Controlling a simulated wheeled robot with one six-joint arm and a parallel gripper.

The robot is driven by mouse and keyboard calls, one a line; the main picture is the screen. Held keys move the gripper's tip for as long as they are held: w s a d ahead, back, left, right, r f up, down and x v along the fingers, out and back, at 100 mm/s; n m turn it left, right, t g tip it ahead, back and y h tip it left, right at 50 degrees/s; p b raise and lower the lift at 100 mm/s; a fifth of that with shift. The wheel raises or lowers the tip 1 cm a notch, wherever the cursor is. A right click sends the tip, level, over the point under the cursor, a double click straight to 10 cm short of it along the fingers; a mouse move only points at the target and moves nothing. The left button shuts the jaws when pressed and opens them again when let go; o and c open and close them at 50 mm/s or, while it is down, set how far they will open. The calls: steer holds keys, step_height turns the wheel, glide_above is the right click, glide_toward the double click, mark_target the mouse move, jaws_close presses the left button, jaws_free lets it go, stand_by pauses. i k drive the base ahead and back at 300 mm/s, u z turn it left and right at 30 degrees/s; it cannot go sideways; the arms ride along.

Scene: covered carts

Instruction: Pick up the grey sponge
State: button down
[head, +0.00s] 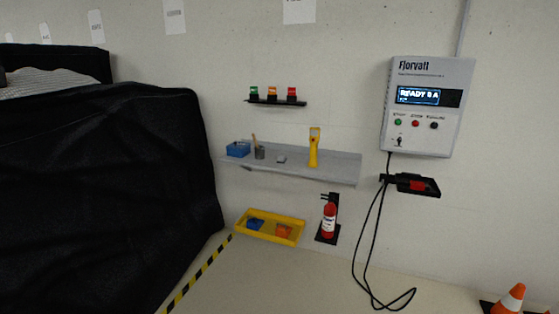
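A small light grey block, which looks like the grey sponge (281,160), lies on the grey wall shelf (338,168). A grey cup with a brush or stick in it (259,152) stands to its left. A yellow handheld device (314,147) stands upright to its right. The block is small in the head view, so its texture cannot be made out. My gripper is not in view.
A blue bin (238,149) sits at the shelf's left end. Below are a yellow tray (297,240) with blue and orange things and a red fire extinguisher (328,221). A black-covered cart (100,190) fills the left. A control box (430,138) with hanging cables is at right.

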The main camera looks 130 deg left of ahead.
mark_target(282, 158)
steer(key=u, duration=4.3)
